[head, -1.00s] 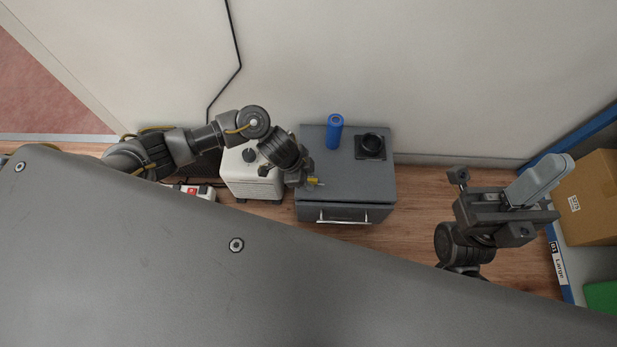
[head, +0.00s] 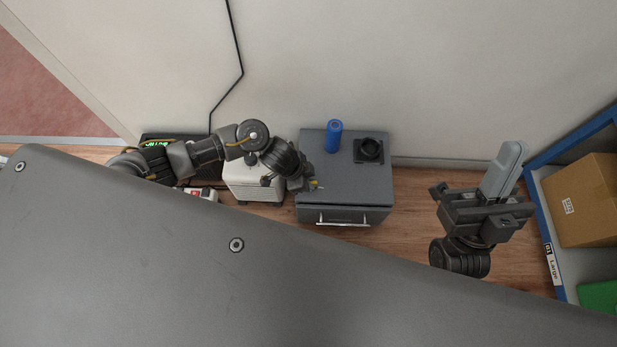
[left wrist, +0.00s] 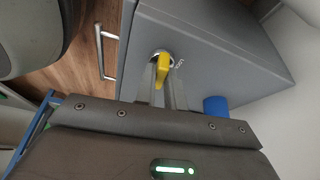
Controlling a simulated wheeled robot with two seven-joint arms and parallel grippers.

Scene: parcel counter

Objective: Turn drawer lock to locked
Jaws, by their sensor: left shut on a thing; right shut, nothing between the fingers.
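In the head view the yellow lever (head: 316,184) shows as a small spot at the left of the cabinet (head: 340,180). My left gripper (head: 314,185) is shut on the lever; in the left wrist view its fingers (left wrist: 161,88) reach up around the lever. The lettering is too small to read surely. My right gripper (head: 484,212) is shut and empty, away to the right of the cabinet.
A blue cylinder (head: 333,136) and a black holder (head: 369,150) stand on the cabinet. The drawer handle (head: 343,224) is on its front. A white box-shaped device (head: 248,183) stands close at left. A shelf with a cardboard box (head: 583,205) is at far right.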

